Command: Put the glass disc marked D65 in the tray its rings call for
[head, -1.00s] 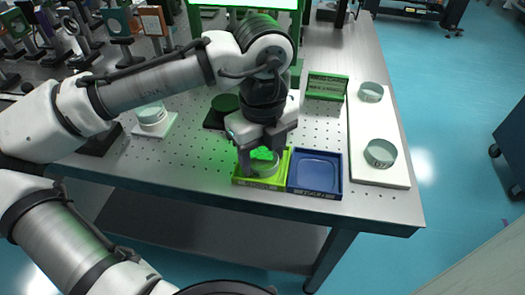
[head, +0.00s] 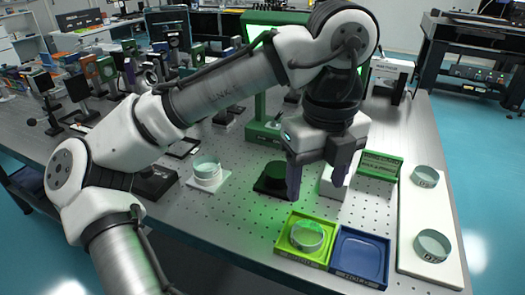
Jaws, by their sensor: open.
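A clear glass disc (head: 307,236) lies in the yellow-green tray (head: 286,247); its marking is not readable here. A blue tray (head: 381,261) stands right beside that tray and is empty. Both trays have front labels too small to read. My gripper (head: 316,183) is open and empty, fingers pointing down, above and behind the yellow-green tray, clear of the disc. Two more glass discs, one farther back (head: 425,177) and one nearer (head: 432,245), rest on a white board (head: 419,215) at the right. Another glass disc (head: 207,171) sits on a white stand at the left.
A dark green round piece (head: 283,175) on a black base stands left of my gripper. A green lamp frame (head: 262,120) rises behind my arm. Optics mounts crowd the left back. Perforated table is bare left of the trays.

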